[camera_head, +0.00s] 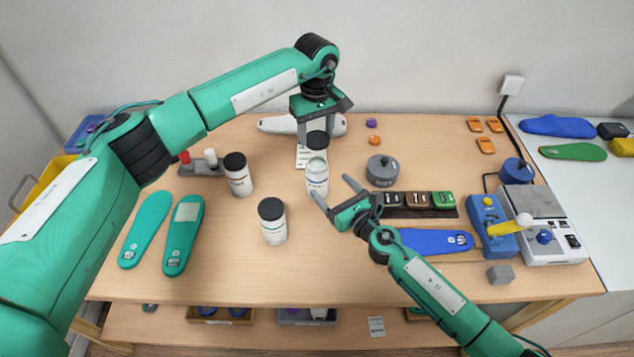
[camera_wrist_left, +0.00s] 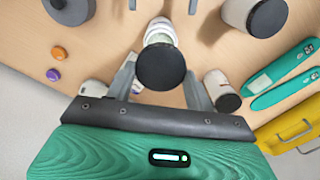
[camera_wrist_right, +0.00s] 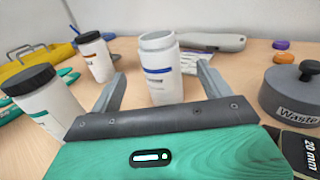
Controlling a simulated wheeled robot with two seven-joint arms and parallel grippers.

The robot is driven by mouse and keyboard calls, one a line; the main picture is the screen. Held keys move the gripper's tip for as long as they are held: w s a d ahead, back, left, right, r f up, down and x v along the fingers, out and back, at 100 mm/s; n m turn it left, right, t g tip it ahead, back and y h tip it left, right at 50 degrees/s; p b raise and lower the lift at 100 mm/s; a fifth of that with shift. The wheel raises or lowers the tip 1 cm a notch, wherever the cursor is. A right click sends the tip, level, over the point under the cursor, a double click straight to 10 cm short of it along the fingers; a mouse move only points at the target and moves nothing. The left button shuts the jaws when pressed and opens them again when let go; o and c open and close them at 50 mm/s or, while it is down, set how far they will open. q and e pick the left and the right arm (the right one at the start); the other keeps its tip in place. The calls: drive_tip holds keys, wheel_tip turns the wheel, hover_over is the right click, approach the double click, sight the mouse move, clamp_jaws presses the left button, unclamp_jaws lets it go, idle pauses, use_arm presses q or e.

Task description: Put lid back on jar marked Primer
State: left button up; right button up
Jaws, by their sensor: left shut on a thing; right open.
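My left gripper (camera_head: 315,128) is shut on a black lid (camera_head: 317,139) and holds it above an open white jar (camera_head: 317,180). In the left wrist view the lid (camera_wrist_left: 161,67) covers part of that jar (camera_wrist_left: 160,32). The right wrist view shows the jar (camera_wrist_right: 158,70) upright and uncovered, with a dark blue label stripe; its name cannot be read. My right gripper (camera_head: 333,191) is open, its fingers pointing toward the jar from the front right. Two lidded white jars stand to the left, one behind (camera_head: 238,175) and one nearer (camera_head: 272,222).
A grey lidded waste pot (camera_head: 382,170) stands right of the open jar, with a dark block tray (camera_head: 420,204) in front of it. Green insoles (camera_head: 183,236) lie at left and a blue insole (camera_head: 437,241) at right. The front middle of the table is clear.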

drive_tip(key=x, duration=0.8)
drive_tip(key=shift+w+a, duration=0.1)
drive_tip(key=shift+a, duration=0.05)
drive_tip(key=c, duration=1.5)
use_arm(q)
hover_over(317, 165)
drive_tip(key=shift+f, duration=2.5)
use_arm(e)
drive_tip(key=shift+o, duration=0.2)
use_arm(q)
drive_tip(key=shift+f, duration=0.9)
drive_tip(key=shift+f, duration=0.55)
